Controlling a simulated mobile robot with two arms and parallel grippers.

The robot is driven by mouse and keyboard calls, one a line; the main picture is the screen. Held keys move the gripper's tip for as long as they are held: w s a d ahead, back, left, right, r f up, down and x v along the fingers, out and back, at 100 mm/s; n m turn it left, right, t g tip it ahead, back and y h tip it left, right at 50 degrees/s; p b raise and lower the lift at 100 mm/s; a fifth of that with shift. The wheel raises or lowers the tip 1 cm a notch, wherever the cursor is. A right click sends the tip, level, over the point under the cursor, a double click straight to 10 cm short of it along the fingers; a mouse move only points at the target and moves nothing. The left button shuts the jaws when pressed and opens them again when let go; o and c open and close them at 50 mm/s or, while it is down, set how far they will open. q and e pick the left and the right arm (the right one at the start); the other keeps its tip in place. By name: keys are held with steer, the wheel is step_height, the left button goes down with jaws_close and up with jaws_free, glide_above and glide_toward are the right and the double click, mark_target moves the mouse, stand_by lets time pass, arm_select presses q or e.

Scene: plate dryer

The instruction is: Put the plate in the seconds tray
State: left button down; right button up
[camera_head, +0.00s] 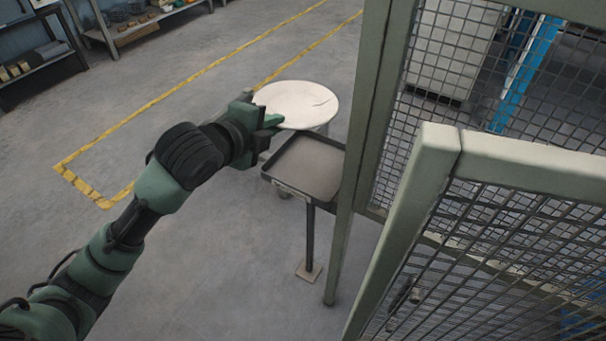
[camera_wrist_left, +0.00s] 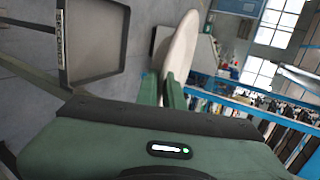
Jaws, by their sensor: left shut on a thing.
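My left gripper (camera_head: 270,120) is shut on the near left rim of a round white plate (camera_head: 300,98). A dark line like a crack runs across the plate's right part. The plate is held roughly flat, beyond and above a shallow grey tray (camera_head: 308,168) on a post. The tray's visible floor is empty. In the left wrist view the plate (camera_wrist_left: 182,42) stands edge-on between the green fingers (camera_wrist_left: 162,92). The tray (camera_wrist_left: 95,42) shows apart from it at upper left, with a label on its side that seems to read SECONDS. My right gripper is not in view.
A green-framed mesh fence post (camera_head: 370,110) stands close to the tray's right side. A nearer mesh panel (camera_head: 500,150) fills the lower right. Yellow lines (camera_head: 130,120) mark the floor. Shelves (camera_head: 140,20) stand far left. Open floor lies left of the tray.

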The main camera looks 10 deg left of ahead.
arm_select(q)
steer(key=shift+w+f, duration=0.35)
steer(key=shift+w, duration=0.45)
steer(key=shift+w+f+h, duration=0.25)
steer(key=shift+f+h, duration=0.05)
steer(key=shift+h, duration=0.2)
step_height(320, 180, down, 20)
steer(key=shift+r+m+b, duration=0.15)
steer(key=shift+m+b, duration=0.15)
steer(key=shift+b, duration=0.05)
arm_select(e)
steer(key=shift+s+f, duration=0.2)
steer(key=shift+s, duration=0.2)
arm_select(q)
steer(key=shift+s, duration=0.1)
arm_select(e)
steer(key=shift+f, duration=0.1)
arm_select(q)
steer(key=shift+f, duration=0.5)
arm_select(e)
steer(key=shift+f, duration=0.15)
